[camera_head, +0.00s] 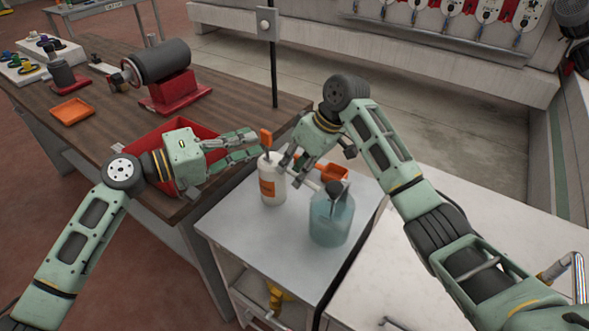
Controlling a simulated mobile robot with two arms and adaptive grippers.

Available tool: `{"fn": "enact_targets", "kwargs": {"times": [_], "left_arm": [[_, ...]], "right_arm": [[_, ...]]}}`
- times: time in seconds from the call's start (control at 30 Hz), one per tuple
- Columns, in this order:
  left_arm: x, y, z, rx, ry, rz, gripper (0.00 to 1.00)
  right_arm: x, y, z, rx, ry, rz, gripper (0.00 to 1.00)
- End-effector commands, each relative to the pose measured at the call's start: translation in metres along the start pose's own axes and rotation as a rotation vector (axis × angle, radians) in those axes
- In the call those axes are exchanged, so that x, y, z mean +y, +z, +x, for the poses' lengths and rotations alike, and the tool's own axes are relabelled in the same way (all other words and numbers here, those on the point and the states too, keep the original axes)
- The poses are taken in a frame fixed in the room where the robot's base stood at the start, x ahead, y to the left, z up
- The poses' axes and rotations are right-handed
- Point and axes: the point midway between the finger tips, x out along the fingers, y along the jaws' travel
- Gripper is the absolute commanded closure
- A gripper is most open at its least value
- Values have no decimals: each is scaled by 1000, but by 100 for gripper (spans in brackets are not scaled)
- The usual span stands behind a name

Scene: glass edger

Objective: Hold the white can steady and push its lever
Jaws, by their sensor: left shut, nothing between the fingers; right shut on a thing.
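The white can (273,194) with an orange label stands upright on the grey cart top. Its orange lever (266,137) sticks up above it. My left gripper (260,144) reaches in from the left, shut and empty, with its fingertips close beside the lever; whether they touch it I cannot tell. My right gripper (287,171) comes from the upper right and is shut on the can near its top right side. Its fingers hide part of the can's top.
A translucent blue bottle (331,218) with a dark top stands right of the can. A red bin (205,132) sits on the wooden table (240,100) at left. The front of the cart top (262,240) is clear.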

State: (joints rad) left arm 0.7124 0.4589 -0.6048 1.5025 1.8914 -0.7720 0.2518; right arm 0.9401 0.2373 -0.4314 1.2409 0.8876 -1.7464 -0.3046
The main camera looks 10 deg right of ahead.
Motion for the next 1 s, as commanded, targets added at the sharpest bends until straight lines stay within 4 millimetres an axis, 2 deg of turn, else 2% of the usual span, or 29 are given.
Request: {"fn": "enact_targets", "kwargs": {"times": [0.03,0.2,0.3,0.37,0.47,0.6,0.7,0.83,1.0], "left_arm": [[26,-1,21,-26,-24,145,100],[86,-3,74,-77,-140,631,100],[115,-3,98,-110,-235,897,100],[102,-1,105,-182,-373,936,100],[77,-7,100,-253,-609,909,100],[50,-20,74,-272,-910,810,100],[35,-24,54,-260,-1064,715,100],[26,-28,34,-237,-1190,634,100],[18,-28,26,-224,-1244,597,100]], "right_arm": [[0,1,1,-4,-2,0,100],[0,1,2,-4,-2,0,100],[0,1,2,-4,-1,1,100],[0,2,2,-4,-1,1,100],[0,1,2,-4,-1,1,100],[0,1,2,-4,-1,1,100],[0,1,2,-4,-1,1,100],[0,1,2,-3,-1,1,100],[0,1,2,-3,-1,1,100]]}}
